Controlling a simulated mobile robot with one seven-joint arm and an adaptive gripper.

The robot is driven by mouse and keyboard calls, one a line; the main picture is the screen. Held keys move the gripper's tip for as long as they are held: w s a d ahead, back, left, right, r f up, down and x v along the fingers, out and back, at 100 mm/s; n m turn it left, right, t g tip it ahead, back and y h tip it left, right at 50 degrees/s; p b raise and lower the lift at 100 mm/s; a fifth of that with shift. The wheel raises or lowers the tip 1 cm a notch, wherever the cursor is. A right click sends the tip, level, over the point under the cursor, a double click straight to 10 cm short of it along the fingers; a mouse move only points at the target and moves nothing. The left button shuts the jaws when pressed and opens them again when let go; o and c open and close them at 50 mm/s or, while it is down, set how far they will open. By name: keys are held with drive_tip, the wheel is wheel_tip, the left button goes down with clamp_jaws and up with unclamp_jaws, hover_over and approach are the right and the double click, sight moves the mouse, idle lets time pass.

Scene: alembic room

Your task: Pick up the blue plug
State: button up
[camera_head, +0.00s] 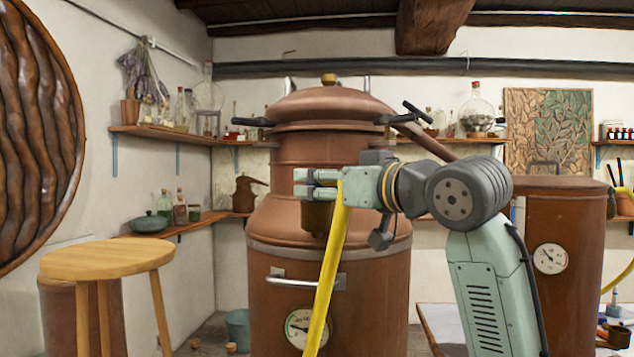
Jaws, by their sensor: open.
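I cannot make out a blue plug in this view. My gripper (300,183) is at the middle of the picture and points left. Its two pale green fingers are a little apart, with nothing visible between them. It appears in front of the large copper still (275,225); the gap in depth is hard to judge. My arm hides part of the still's right side and the room behind it.
A wooden stool (105,259) stands at left. A yellow strip (330,270) runs down below my gripper. A table (445,318) with small items stands at lower right, near a copper vessel (562,215). Wall shelves (165,133) hold bottles. A teal bucket (237,330) is on the floor.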

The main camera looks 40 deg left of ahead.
drive_tip(key=shift+x, duration=1.2)
drive_tip(key=shift+c, duration=0.4)
clamp_jaws()
